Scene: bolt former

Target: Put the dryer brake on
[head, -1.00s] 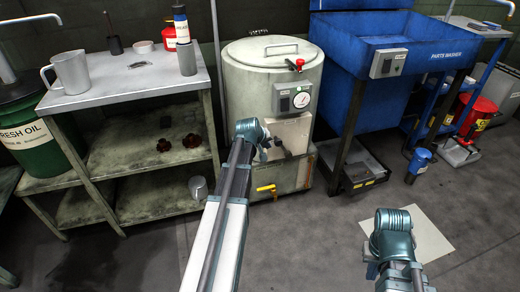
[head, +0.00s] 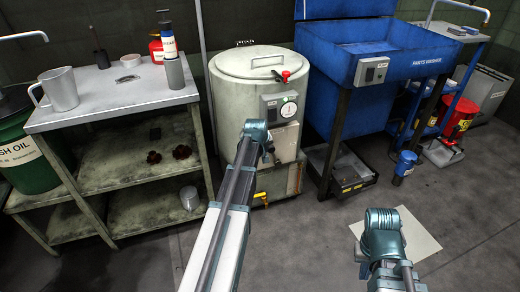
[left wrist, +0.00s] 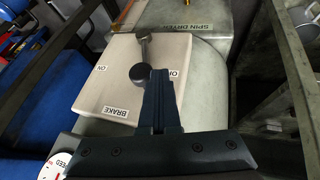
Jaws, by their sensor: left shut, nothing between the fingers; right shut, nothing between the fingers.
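The spin dryer (head: 231,105) is a pale grey drum behind my left arm in the head view. In the left wrist view its beige panel (left wrist: 93,93) is labelled BRAKE. A lever (left wrist: 143,55) with a dark round knob (left wrist: 139,75) lies across the panel between two small labels; the left one resembles ON upside down. My left gripper (left wrist: 161,100) is shut and empty, its tips close to the knob; contact cannot be told. In the head view it is in front of the dryer, its fingers mostly hidden. My right gripper (head: 382,240) is shut and empty over the floor.
A blue parts washer (head: 385,70) stands right of the dryer, with a dark tray (head: 350,187) below. A metal shelf table (head: 110,105) with a jug (head: 60,88) stands left. A pale sheet (head: 425,235) lies on the floor. Floor at the front right is clear.

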